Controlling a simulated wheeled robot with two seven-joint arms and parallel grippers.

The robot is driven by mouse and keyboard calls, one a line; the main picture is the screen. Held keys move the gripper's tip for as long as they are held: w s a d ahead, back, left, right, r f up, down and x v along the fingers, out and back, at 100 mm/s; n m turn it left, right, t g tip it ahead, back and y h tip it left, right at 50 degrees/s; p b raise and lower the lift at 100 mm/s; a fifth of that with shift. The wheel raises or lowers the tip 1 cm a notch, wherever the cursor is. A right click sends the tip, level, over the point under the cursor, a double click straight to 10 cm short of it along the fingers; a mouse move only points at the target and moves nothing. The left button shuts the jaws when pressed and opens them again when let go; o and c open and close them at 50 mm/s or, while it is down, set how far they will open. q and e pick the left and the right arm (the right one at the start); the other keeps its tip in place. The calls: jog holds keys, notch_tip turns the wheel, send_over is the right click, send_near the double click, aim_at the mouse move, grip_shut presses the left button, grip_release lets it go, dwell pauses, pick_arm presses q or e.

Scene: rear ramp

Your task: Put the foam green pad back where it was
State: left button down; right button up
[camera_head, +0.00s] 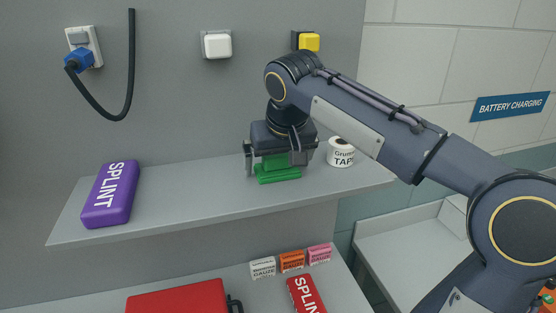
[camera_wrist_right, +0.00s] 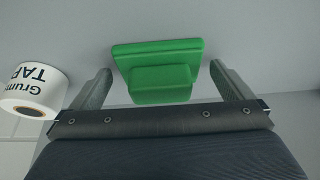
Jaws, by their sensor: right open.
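The green foam pad (camera_head: 279,177) rests on the upper grey shelf, right of its middle. It has a wide flat part and a raised block. My right gripper (camera_head: 273,168) is above it, pointing down, with one finger on each side of the raised block. In the right wrist view the pad (camera_wrist_right: 160,84) lies between the spread fingers of the right gripper (camera_wrist_right: 160,72), with a visible gap to each finger. The gripper is open and partly hides the pad in the head view. My left gripper is not in view.
A roll of tape (camera_head: 340,153) stands close right of the gripper. A purple splint pack (camera_head: 110,194) lies at the left of the upper shelf (camera_head: 190,195), with bare shelf between. Below are gauze boxes (camera_head: 292,261), a red splint (camera_head: 306,294) and a red case (camera_head: 180,299).

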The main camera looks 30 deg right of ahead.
jog(key=shift+r, duration=0.2)
jog(key=v, duration=1.2)
jog(key=shift+f, duration=0.1)
